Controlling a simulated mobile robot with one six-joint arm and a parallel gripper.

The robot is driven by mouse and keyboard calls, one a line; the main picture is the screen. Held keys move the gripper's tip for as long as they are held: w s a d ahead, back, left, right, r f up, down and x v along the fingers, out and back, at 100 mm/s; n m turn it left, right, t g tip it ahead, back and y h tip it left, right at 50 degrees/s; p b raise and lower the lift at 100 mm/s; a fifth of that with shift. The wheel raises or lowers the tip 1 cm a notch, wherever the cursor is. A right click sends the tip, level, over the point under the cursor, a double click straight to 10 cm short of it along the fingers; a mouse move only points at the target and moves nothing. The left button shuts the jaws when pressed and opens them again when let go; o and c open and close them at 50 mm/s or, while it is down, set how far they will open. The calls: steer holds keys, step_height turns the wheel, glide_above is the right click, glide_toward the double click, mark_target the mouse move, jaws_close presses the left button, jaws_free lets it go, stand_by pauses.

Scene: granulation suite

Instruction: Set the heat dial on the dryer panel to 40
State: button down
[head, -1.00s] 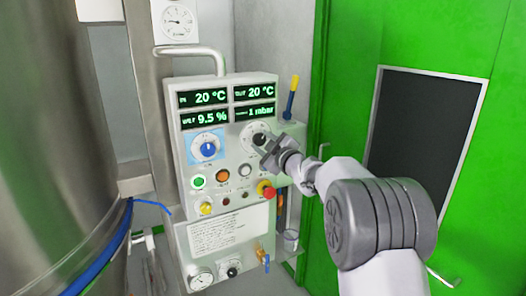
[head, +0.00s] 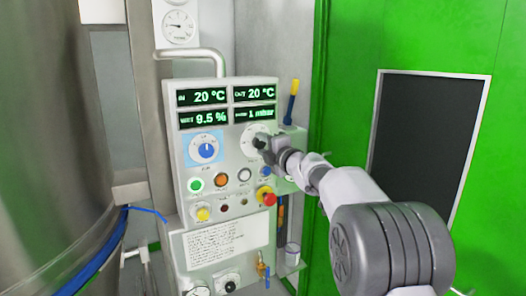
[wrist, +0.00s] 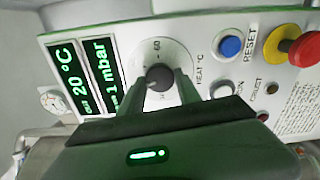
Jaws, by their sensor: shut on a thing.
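The dryer panel (head: 228,180) is a pale box with green displays reading 20 °C, 20 °C, 9.5 % and 1 mbar. The heat dial (head: 250,134) is at its upper right, a white scale plate with a dark knob. In the wrist view the knob (wrist: 157,73) sits between my fingers, beside the label HEAT °C and a mark that looks like 60. My gripper (head: 263,145) is shut on this knob; it also shows in the wrist view (wrist: 161,86). The fingers hide part of the scale, and I cannot read the dial's setting.
A second dial (head: 206,149) with a blue knob and plate is left of the heat dial. Below are several buttons, including a red emergency stop (head: 266,196) on yellow. A steel vessel (head: 45,130) stands left, a green door (head: 430,40) right.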

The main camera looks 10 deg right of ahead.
steer(key=shift+n+b, duration=0.55)
steer(key=shift+n, duration=0.55)
steer(key=c, duration=0.9)
jaws_free()
steer(key=shift+o, duration=0.2)
steer(key=v, duration=1.7)
steer(key=shift+s, duration=0.2)
